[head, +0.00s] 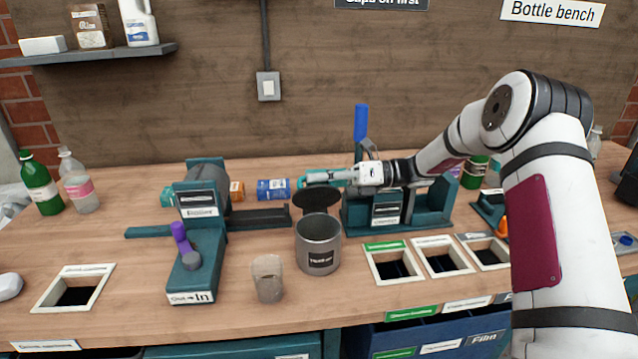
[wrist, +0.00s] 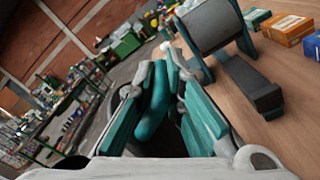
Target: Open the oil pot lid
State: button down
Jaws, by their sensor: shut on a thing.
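The oil pot is a grey metal can (head: 318,257) with a small dark label, standing upright on the bench in the head view. Its black round lid (head: 316,201) is raised and tilted above the back of the rim, so the pot's mouth shows open. My gripper (head: 307,180) is at the lid's upper edge, reaching in from the right, with its teal fingers shut on the lid. The exact point of contact is hidden behind the fingers.
A teal fixture with a grey drum (head: 208,185) stands left of the pot, and a teal rack (head: 440,208) stands to its right. A beige cup (head: 267,278) is in front. Orange and blue boxes (head: 273,189) lie behind. Framed bench openings (head: 394,281) are at front right.

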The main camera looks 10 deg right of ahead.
jog(key=shift+w+d+r, duration=0.1)
jog(key=shift+w, duration=0.25)
jog(key=c, duration=1.7)
grip_release()
jog(key=shift+o, duration=0.2)
jog(key=d, duration=1.2)
